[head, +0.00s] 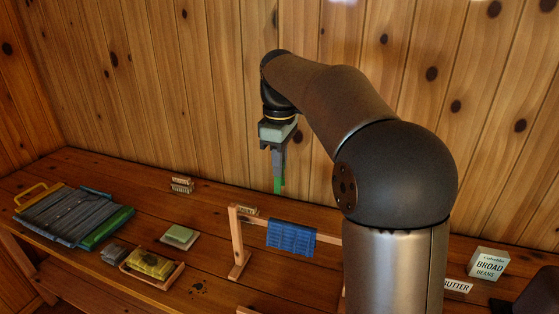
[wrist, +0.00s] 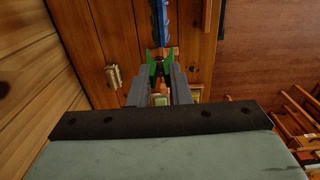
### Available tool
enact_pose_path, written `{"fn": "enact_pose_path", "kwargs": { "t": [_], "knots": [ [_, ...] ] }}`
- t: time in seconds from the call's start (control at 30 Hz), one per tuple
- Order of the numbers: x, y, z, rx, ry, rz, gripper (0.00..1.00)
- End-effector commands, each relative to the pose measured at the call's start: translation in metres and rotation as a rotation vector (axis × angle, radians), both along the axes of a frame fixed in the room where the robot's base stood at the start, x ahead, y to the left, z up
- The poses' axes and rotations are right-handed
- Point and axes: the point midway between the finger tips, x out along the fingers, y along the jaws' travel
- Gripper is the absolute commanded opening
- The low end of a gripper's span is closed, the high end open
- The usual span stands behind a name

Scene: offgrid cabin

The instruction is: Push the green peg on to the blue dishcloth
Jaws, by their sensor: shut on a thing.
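My gripper (head: 279,178) points down and is shut on the green peg (head: 278,185), which sticks out below the fingertips. In the wrist view the green peg (wrist: 152,72) shows between the two fingers, its two prongs pointing up the picture. The blue dishcloth (head: 291,238) hangs over the bar of a small wooden rack (head: 239,255). The peg is held above the dishcloth, apart from it. In the wrist view the dishcloth (wrist: 160,22) is a narrow blue strip beyond the peg. My arm hides the rack's right part in the head view.
A grey folded item with a green edge (head: 70,213), a wooden tray with a yellow bundle (head: 151,264) and a pale green block (head: 180,236) lie left. A broad beans box (head: 488,264) stands right. Wooden walls close the back.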

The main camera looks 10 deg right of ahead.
Motion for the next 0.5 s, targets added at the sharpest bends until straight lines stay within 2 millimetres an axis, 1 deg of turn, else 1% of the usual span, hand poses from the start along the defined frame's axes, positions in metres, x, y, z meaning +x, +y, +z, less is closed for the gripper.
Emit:
{"fn": "enact_pose_path", "kwargs": {
  "t": [0.03, 0.5],
  "knots": [
    [0.000, 0.000, -0.007, 0.001, 0.001, 0.000, 0.00],
    [0.000, 0.000, -0.054, 0.000, 0.001, -0.001, 0.00]
  ]
}}
